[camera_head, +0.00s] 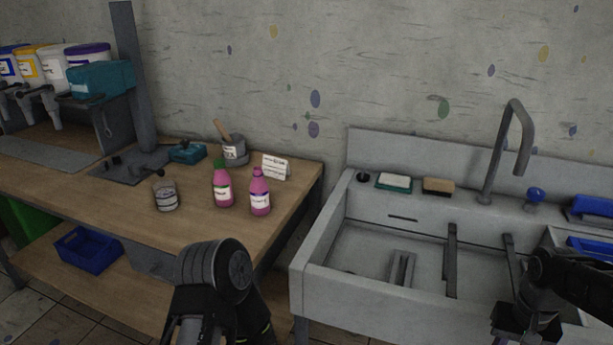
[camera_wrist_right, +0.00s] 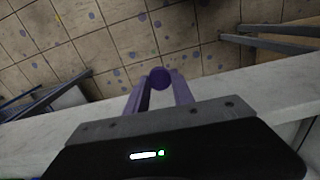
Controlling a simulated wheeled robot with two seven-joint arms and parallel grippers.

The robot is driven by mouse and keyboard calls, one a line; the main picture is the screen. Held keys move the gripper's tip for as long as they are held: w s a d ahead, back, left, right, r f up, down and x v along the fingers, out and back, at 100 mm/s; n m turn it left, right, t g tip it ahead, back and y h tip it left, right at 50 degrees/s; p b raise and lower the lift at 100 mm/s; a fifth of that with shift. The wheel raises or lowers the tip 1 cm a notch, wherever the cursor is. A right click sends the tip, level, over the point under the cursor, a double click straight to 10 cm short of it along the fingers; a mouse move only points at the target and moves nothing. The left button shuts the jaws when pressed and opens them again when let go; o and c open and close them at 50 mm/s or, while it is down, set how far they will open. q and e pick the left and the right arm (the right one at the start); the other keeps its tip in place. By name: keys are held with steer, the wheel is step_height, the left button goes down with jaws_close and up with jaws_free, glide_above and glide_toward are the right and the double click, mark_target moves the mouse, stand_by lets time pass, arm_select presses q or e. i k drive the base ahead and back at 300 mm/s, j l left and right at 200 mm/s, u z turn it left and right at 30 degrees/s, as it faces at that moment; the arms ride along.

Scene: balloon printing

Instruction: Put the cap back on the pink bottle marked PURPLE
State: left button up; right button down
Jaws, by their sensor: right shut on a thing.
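Two pink bottles stand upright on the wooden table in the head view. The right one (camera_head: 260,194) has a white label and a narrow pink top with no differently coloured cap. The left one (camera_head: 223,188) has a green cap (camera_head: 219,164). The label words are too small to read. My right gripper (camera_wrist_right: 160,85) is shut on a small round purple cap (camera_wrist_right: 161,77) in the right wrist view, over the sink's edge and far from the bottles. My left arm shows at the bottom of the head view, but its gripper fingers do not.
A wooden table (camera_head: 120,212) holds a glass jar (camera_head: 166,196), a grey pot (camera_head: 236,151) and a small white sign (camera_head: 276,167) close to the bottles. A sink (camera_head: 330,280) with a tall faucet (camera_head: 505,150) stands to the right, across a gap.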

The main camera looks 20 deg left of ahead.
mark_target(259, 195)
steer(key=k+j+z, duration=0.2)
steer(key=j, duration=0.25)
steer(key=k+j+z, duration=0.2)
steer(key=j, duration=0.2)
steer(key=k+j+z, duration=0.2)
steer(key=j, duration=0.2)
steer(key=i, duration=0.05)
